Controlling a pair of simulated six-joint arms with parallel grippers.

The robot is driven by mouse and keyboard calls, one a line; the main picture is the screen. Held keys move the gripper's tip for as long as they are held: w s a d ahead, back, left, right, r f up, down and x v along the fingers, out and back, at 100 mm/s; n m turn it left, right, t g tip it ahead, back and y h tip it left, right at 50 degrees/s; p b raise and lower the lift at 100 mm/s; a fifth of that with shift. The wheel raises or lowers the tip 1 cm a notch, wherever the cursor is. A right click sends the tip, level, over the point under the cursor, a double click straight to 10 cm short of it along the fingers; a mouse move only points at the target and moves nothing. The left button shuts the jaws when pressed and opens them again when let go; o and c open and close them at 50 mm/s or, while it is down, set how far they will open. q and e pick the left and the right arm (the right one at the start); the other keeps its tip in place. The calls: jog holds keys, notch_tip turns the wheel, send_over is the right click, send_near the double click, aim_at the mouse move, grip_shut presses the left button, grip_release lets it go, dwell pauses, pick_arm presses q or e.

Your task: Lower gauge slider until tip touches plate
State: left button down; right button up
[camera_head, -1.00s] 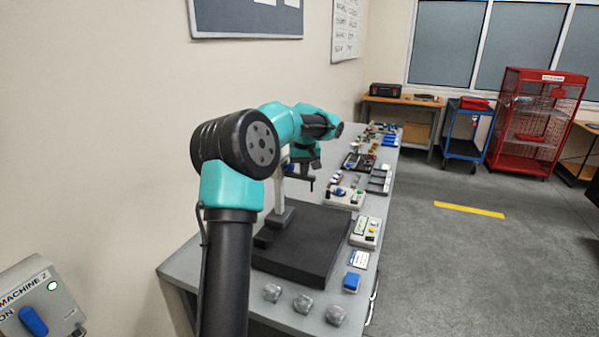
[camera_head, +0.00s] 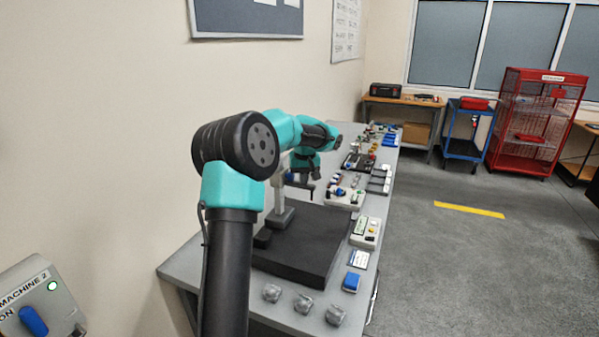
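The height gauge has a pale column (camera_head: 280,196) standing upright on a stepped grey base. The base rests on the black plate (camera_head: 312,240) on the bench. The gauge slider (camera_head: 299,185) is a thin dark arm reaching right from the column, with a short tip pointing down. The tip appears well above the plate, with a visible gap. My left gripper (camera_head: 312,174) is at the slider, just above it and partly behind my own arm. Its fingers are small and dark, so their opening and any contact cannot be made out. My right gripper is not in view.
A grey bench (camera_head: 185,270) runs away along the wall. Several grey blocks (camera_head: 303,303) sit at its near edge, and a blue item (camera_head: 351,282) and a boxed device (camera_head: 366,232) lie right of the plate. A switch box (camera_head: 40,305) is at lower left.

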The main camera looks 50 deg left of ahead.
aim_at(304, 188)
pick_arm(q)
jog(key=s+d+x, duration=0.1)
jog(key=x, duration=0.9)
jog(key=shift+d+f, duration=0.25)
jog(key=shift+d, duration=0.1)
dwell(1.7)
jog(key=shift+s+f, duration=0.1)
jog(key=shift+f, duration=0.65)
dwell(1.1)
jog(key=shift+r, duration=0.1)
jog(key=shift+w+a+v, duration=0.15)
jog(key=shift+a+v, duration=0.05)
jog(key=shift+v, duration=0.9)
jog(key=shift+w+a+v, duration=0.1)
jog(key=shift+a+v, duration=0.1)
jog(key=shift+v, duration=0.9)
jog(key=shift+w+a+v, duration=0.15)
jog(key=shift+v, duration=0.95)
jog(key=shift+r, duration=0.15)
jog(key=shift+s+d+x, duration=0.1)
jog(key=shift+d+x, duration=0.05)
jog(key=shift+x, duration=0.7)
jog(key=shift+s+d+x, duration=0.1)
jog(key=shift+d+x, duration=0.05)
jog(key=shift+x, duration=0.7)
jog(key=shift+s+d+x, duration=0.1)
jog(key=shift+d+x, duration=0.05)
jog(key=shift+x, duration=0.7)
